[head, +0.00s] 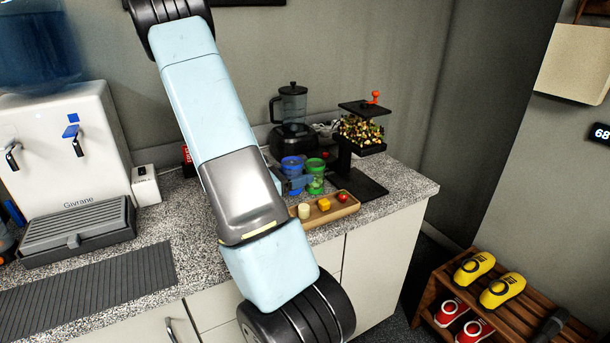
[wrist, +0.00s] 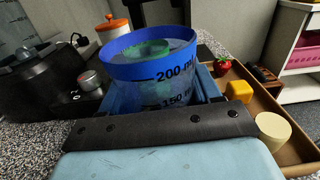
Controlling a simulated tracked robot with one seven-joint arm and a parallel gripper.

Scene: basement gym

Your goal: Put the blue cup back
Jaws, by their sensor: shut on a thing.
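The blue cup (head: 291,166) is upright at the counter's back, behind the wooden tray. In the wrist view the clear cup with a blue rim (wrist: 150,72) shows "200 ml" and "150" marks. My gripper (wrist: 163,98) is shut on its sides, with a finger on either side. In the head view my arm hides part of the gripper. A green cup (head: 316,168) stands close to the right of the blue cup. A green shape shows through the blue cup's mouth in the wrist view. I cannot tell whether the blue cup's base touches the counter.
The wooden tray (head: 346,210) holds a pale cylinder (head: 304,211), a yellow cube (head: 324,204) and a red strawberry (wrist: 222,66). A blender (head: 291,110) stands behind the cups. A black stand (head: 366,185) rises on the right. A water dispenser (head: 60,140) is at left.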

